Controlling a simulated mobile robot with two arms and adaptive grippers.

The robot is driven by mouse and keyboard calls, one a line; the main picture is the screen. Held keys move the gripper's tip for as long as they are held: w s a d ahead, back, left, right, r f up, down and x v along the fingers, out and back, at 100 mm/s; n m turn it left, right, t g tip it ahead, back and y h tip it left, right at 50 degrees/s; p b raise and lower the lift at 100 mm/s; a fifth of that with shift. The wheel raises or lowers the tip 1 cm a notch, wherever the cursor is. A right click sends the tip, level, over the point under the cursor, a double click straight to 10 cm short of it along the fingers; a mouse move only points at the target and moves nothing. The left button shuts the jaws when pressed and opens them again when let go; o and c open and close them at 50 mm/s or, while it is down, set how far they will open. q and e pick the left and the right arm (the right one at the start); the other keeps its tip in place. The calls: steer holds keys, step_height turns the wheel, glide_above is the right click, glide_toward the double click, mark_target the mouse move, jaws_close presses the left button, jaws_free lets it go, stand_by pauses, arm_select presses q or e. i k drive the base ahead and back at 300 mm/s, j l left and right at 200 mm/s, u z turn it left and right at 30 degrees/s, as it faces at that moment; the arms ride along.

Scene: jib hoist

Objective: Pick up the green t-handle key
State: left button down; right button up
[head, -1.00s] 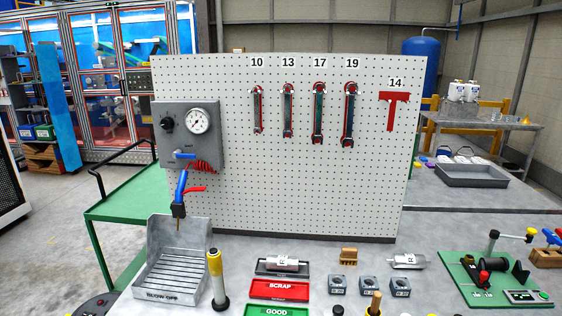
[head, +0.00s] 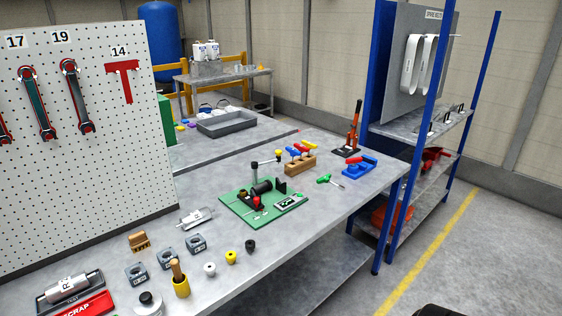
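The green t-handle key (head: 324,179) lies flat on the grey workbench in the head view, right of centre. Its green handle is at the left, and its bare metal shaft points right and slightly toward the front edge. It lies between the wooden block and the blue holder, apart from both. Neither of my grippers can be made out in the head view.
A wooden block (head: 301,164) with blue, yellow and red handled keys stands just behind. A green fixture board (head: 240,209) is to the left. A blue-post shelf (head: 440,130) stands beyond the bench end.

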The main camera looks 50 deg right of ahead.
mark_target(325, 178)
steer(key=l, duration=0.75)
steer(key=k+l+u, duration=0.1)
steer(key=l, duration=0.65)
steer(key=l+u, duration=0.1)
steer(key=l, duration=0.65)
steer(key=k, duration=0.05)
